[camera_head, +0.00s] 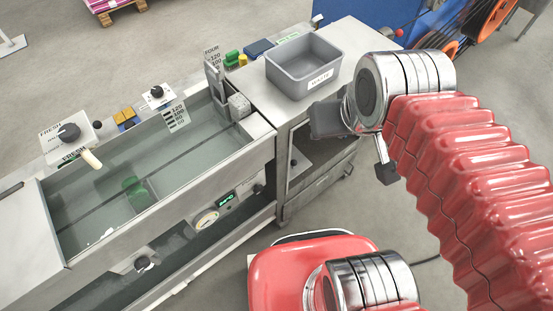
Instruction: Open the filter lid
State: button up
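A long water-filled tank (158,165) spans the left and middle of the view. A small green part on a dark box (133,190) sits under the water. I cannot tell whether this is the filter or its lid, and no lid is clearly marked. My gripper (386,172) hangs at the right of the tank, beside the cabinet, apart from the tank. Only a dark pad on a chrome piece shows clearly there. The wrist hides the rest, so its opening cannot be read.
A grey bin labelled waste (303,70) stands on the cabinet top behind my wrist. A small gauge (206,221) and a green display (226,200) are on the front. Bare floor lies right of the cabinet.

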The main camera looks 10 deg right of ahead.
aim_at(299, 164)
jog(key=u, duration=0.85)
jog(key=k, duration=0.4)
jog(key=u, duration=0.35)
